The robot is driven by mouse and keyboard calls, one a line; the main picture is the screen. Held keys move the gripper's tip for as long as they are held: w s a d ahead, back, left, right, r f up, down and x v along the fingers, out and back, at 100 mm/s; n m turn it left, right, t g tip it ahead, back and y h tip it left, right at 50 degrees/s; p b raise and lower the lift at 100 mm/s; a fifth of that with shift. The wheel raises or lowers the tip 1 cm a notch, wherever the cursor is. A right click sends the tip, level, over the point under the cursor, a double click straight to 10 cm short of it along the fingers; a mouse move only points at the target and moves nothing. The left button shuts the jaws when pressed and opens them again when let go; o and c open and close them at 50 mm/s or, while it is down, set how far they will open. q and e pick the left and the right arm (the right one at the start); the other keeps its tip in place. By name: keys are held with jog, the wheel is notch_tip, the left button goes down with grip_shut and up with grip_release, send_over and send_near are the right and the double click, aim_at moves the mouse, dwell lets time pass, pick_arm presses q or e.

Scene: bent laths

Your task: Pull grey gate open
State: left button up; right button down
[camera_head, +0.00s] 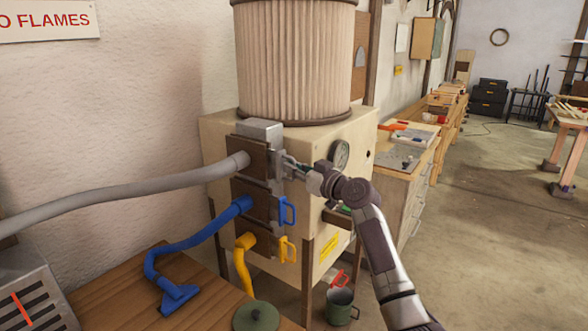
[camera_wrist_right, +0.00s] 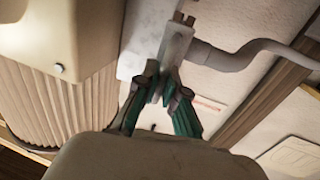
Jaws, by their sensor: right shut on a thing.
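The grey gate's light grey handle part (camera_head: 278,166) sits at the right edge of the top brown plate (camera_head: 249,155), level with the end of the grey hose (camera_head: 130,189). My right gripper (camera_head: 292,166) reaches it from the right and is shut on it. In the right wrist view, the green-padded fingers of the right gripper (camera_wrist_right: 162,92) close around the lower end of a grey bar (camera_wrist_right: 176,47). The fingers hide part of the handle. I cannot tell how far the gate is slid out. My left gripper is not in view.
Below are the blue gate handle (camera_head: 288,211) and yellow gate handle (camera_head: 287,250). A pleated filter drum (camera_head: 293,60) stands on the wooden cabinet (camera_head: 222,135). A gauge (camera_head: 340,154) is close to my right wrist. The floor (camera_head: 470,240) at right is clear.

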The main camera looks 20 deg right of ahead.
jog(key=d+b+v, duration=0.1)
jog(key=b+v, duration=0.1)
jog(key=v, duration=0.4)
jog(key=shift+d+b, duration=0.25)
jog(key=shift+b, duration=0.05)
jog(key=c, duration=1.2)
grip_release()
jog(key=shift+c, duration=0.2)
jog(key=shift+s, duration=0.15)
jog(key=v, duration=1.1)
jog(key=shift+s+d, duration=0.15)
jog(key=shift+s, duration=0.25)
